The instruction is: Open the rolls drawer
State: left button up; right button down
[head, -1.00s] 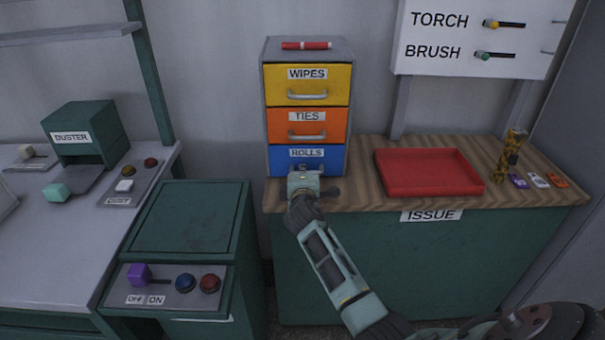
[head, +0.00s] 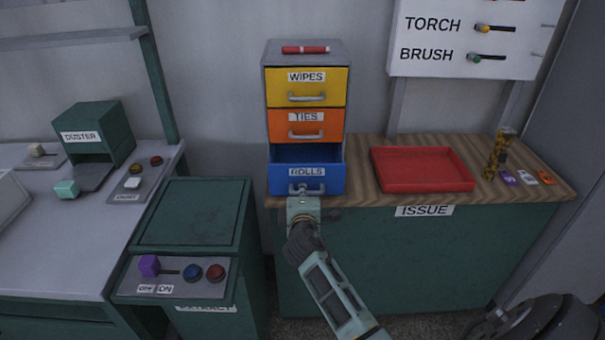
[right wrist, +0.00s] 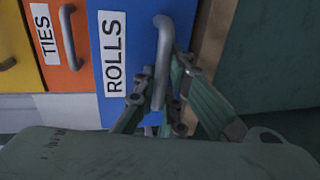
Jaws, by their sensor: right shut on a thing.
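The blue rolls drawer (head: 306,182) is the lowest of a three-drawer cabinet (head: 304,58) standing on the counter. It is pulled partly out, and its dark inside shows above the front. My right gripper (head: 303,194) is at the drawer's handle and shut on it. In the right wrist view the fingers (right wrist: 155,98) close around the grey handle (right wrist: 162,62), beside the ROLLS label (right wrist: 114,52). What lies in the drawer cannot be made out. My left gripper is not in view.
The orange ties drawer (head: 285,126) and yellow wipes drawer (head: 282,86) above are shut. A red marker (head: 305,49) lies on the cabinet. A red tray (head: 422,170) sits to the right on the counter. A green cabinet with switches (head: 190,215) stands at the left.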

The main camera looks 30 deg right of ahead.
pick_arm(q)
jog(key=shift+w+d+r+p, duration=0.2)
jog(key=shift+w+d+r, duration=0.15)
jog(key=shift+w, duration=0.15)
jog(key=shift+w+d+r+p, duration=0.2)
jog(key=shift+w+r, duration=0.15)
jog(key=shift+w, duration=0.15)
pick_arm(e)
jog(key=v, duration=0.2)
jog(key=f+v, duration=0.1)
jog(key=v, duration=0.1)
jog(key=shift+s+a, duration=0.1)
jog(key=shift+s, duration=0.05)
jog(key=c, duration=2.1)
grip_release()
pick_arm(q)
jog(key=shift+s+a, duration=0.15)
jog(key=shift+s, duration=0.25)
pick_arm(e)
jog(key=v, duration=1.2)
jog(key=shift+r, duration=0.1)
